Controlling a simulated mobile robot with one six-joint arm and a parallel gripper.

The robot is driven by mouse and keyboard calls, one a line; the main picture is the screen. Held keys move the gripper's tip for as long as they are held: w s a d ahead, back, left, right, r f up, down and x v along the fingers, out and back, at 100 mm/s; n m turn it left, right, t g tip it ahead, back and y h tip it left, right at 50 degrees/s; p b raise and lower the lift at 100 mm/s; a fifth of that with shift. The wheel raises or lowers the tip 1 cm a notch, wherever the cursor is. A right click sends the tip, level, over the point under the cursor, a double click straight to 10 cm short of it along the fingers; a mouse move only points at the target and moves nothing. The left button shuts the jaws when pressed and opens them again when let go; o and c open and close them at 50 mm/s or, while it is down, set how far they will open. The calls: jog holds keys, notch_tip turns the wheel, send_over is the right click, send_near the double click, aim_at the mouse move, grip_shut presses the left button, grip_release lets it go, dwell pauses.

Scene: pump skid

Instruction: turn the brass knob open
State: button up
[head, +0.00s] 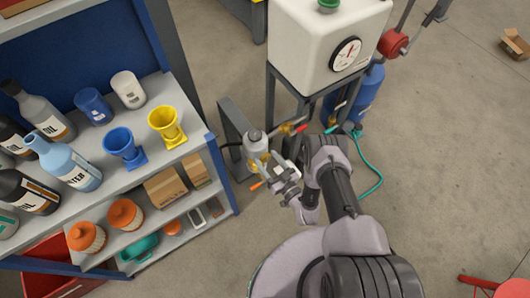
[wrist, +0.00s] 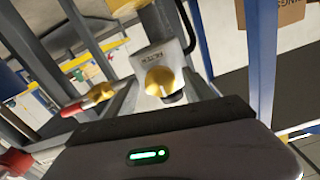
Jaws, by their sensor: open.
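The brass knob (wrist: 160,81) shows in the wrist view as a rounded yellow piece on the front of a pale filter housing (wrist: 150,57) with dark lettering. The housing also shows in the head view (head: 257,143), where the knob is hard to pick out beside my gripper (head: 279,178). My gripper is open, low beside the housing, at the end of my grey arm. In the wrist view the dark front of my gripper crosses the picture just below the knob. The fingertips are not clear there, and I cannot tell whether they touch the knob.
A red-handled brass valve (wrist: 90,99) sits left of the knob in the wrist view. In the head view a shelf (head: 183,148) with bottles and cups stands left. A white tank (head: 325,38) with a gauge stands behind. Open floor (head: 460,150) lies to the right.

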jog(key=shift+s, duration=0.1)
jog(key=shift+c, duration=1.1)
grip_shut()
